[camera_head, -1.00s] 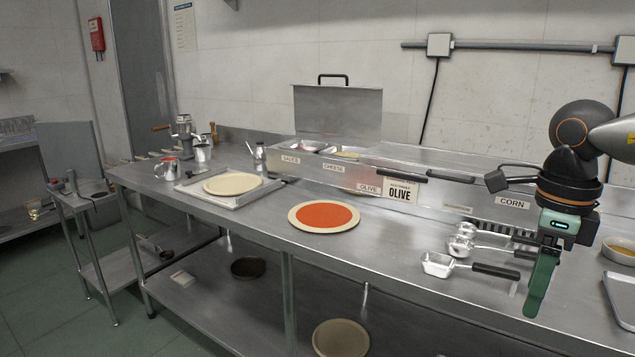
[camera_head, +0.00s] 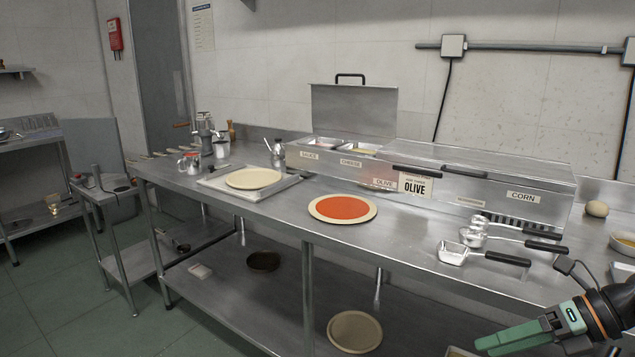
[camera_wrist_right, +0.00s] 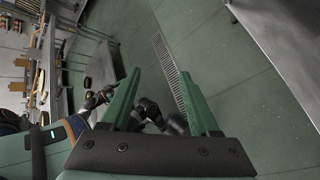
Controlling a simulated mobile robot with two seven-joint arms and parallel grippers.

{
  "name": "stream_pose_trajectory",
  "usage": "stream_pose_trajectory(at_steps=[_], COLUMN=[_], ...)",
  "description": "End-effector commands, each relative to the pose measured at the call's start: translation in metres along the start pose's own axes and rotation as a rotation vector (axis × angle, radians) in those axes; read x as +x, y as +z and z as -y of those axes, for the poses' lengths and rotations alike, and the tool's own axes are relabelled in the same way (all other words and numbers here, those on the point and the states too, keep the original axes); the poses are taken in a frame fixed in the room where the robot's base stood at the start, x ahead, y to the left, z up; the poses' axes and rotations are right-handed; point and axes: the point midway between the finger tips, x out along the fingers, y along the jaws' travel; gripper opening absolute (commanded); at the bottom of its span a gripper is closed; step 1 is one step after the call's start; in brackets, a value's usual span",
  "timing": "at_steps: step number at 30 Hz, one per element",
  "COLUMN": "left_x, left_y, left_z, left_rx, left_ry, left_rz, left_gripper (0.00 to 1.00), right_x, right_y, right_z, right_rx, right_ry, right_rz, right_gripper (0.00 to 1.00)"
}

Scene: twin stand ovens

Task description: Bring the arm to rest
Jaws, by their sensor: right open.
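My right gripper (camera_head: 492,345) is at the lower right of the head view, in front of the steel counter (camera_head: 420,235) and lower than its top. Its green fingers point left. In the right wrist view the two green fingers (camera_wrist_right: 162,95) stand apart with nothing between them, and the grey-green floor shows beyond. My left gripper does not show in the head view.
On the counter are a sauced pizza base (camera_head: 343,208), a plain base (camera_head: 253,178) on a tray, several scoops (camera_head: 453,253) and a topping station (camera_head: 470,185) with its left lid raised. A lower shelf (camera_head: 235,290) holds round pans.

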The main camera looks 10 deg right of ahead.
Motion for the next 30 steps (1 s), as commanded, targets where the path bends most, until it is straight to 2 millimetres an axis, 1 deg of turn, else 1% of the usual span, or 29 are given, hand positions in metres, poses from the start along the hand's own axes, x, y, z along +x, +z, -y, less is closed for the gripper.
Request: stream_pose_trajectory(at_steps=[1,5,8,11,14,17,18,20,21,23,24,27,30], left_x=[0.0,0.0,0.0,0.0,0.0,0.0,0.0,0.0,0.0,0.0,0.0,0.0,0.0], left_y=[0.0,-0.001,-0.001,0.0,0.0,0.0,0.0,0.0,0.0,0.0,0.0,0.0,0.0], left_z=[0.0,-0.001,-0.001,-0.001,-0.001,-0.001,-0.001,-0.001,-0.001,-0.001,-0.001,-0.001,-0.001], left_rx=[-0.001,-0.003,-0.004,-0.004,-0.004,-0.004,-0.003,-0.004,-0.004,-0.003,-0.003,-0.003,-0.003], left_ry=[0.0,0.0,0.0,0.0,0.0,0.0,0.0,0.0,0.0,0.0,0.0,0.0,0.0], left_rz=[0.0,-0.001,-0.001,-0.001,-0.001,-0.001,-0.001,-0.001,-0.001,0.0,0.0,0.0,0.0], left_gripper=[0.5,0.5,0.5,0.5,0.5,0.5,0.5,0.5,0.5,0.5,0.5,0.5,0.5], right_x=[0.01,0.031,0.048,0.066,0.086,0.111,0.122,0.14,0.153,0.172,0.184,0.213,0.238], right_y=[-0.005,-0.015,-0.026,-0.042,-0.064,-0.093,-0.106,-0.126,-0.141,-0.161,-0.174,-0.203,-0.226], right_z=[0.008,0.03,0.049,0.069,0.088,0.102,0.106,0.11,0.11,0.108,0.105,0.092,0.075], right_rx=[0.101,0.368,0.592,0.83,1.079,1.338,1.445,1.606,1.715,1.87,1.967,2.182,2.369], right_ry=[0.061,0.183,0.262,0.326,0.377,0.413,0.424,0.435,0.439,0.44,0.439,0.426,0.409], right_rz=[0.077,0.271,0.408,0.532,0.639,0.725,0.755,0.79,0.807,0.825,0.83,0.827,0.805], right_gripper=[0.62,0.62,0.62,0.62,0.62,0.62,0.62,0.62,0.62,0.62,0.62,0.62,0.62])
